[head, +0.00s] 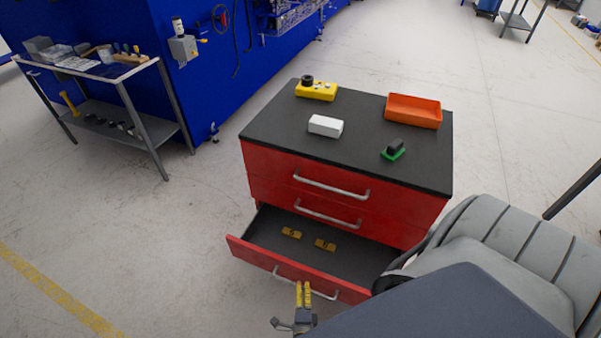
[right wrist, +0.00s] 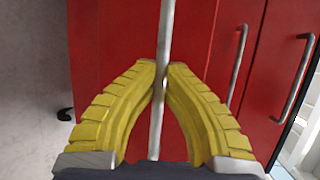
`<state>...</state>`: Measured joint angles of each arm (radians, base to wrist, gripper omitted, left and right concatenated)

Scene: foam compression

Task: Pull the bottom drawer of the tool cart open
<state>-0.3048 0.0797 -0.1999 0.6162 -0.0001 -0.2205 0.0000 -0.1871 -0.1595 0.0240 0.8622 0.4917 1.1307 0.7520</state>
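The red tool cart (head: 346,130) has a dark top and three drawers. Its bottom drawer (head: 262,262) stands pulled well out, and I see into it: two small yellow-brown blocks (head: 291,233) lie on its dark floor. The two upper drawers look closed. My right gripper (head: 303,287) is at the bottom drawer's handle (head: 323,292). In the right wrist view its yellow fingers close on both sides of the grey handle bar (right wrist: 161,115), with the bar between the tips. My left gripper is not in view.
On the cart top are a yellow box (head: 316,92), a white block (head: 325,126), an orange bin (head: 413,111) and a green-based part (head: 393,151). A grey workbench (head: 105,71) stands at the left. The floor left of the drawer is clear.

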